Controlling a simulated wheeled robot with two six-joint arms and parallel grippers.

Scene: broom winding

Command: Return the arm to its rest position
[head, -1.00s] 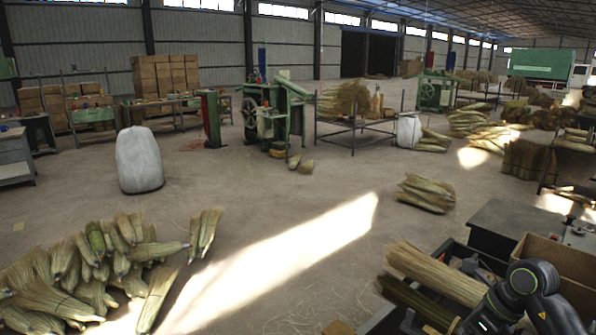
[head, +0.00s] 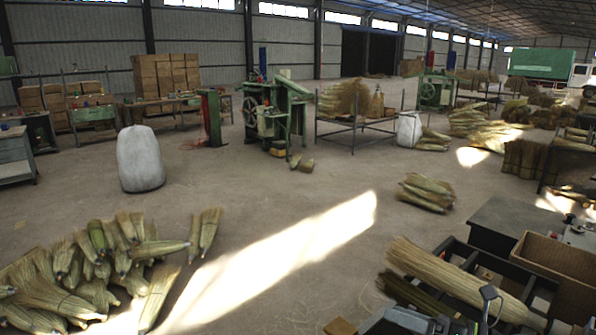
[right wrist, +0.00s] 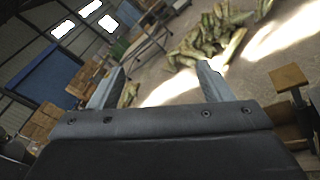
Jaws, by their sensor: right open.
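My right gripper shows in the right wrist view (right wrist: 160,72), with its two pale fingers wide apart and nothing between them. In the head view only a small part of it (head: 484,305) shows at the bottom edge, low over the dark bin at the lower right. Most of my right arm is out of the head view. My left gripper does not show.
A broom-straw bundle (head: 455,272) lies across a dark divided bin (head: 540,292). Beside it stands a brown box (head: 560,262). Several bundles (head: 85,265) lie on the floor at left, near a white sack (head: 139,160).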

